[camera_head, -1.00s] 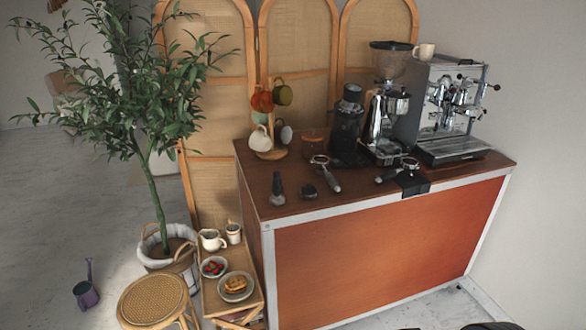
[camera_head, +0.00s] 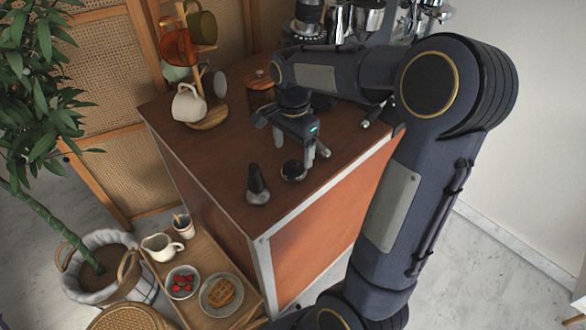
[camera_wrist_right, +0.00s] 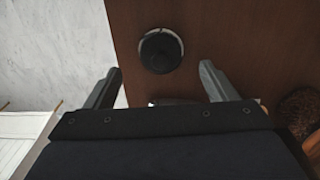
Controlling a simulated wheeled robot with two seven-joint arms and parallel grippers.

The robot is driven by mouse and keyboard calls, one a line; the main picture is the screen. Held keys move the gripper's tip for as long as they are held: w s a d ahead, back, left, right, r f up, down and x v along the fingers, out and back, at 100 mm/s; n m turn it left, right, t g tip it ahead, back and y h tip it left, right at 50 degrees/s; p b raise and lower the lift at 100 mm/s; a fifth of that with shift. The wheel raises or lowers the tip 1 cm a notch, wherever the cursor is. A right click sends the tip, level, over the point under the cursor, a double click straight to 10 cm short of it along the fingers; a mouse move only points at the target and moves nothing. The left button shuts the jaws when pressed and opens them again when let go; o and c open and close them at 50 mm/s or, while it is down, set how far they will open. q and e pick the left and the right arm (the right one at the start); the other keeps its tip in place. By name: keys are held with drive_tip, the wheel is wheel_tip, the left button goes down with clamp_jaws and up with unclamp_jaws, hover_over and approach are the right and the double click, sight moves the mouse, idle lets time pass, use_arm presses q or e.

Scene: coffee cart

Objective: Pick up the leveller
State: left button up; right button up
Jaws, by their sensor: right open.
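The leveller (camera_head: 293,170) is a short, round, black piece with a metal base, standing on the wooden counter top near its front edge. My right gripper (camera_head: 316,158) is open and empty, just above and behind the leveller in the head view. In the right wrist view the open fingers (camera_wrist_right: 160,85) are spread wide. A round black piece with a pale rim (camera_wrist_right: 161,50) shows beyond them, between their lines; it looks like the leveller, but I cannot tell for sure. My left gripper is not in view.
A dark-handled tamper (camera_head: 257,186) stands close left of the leveller. A mug tree (camera_head: 208,117) and a jar (camera_head: 260,90) are behind. A portafilter handle (camera_head: 375,112) lies to the right. A low side table (camera_head: 205,257) with food stands beside the counter (camera_head: 190,140).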

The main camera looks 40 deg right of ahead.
sight(294, 161)
wheel_tip(294, 161, down, 6)
drive_tip(key=shift+w+d+r, duration=0.1)
drive_tip(key=shift+d, duration=0.05)
drive_tip(key=c, duration=1.2)
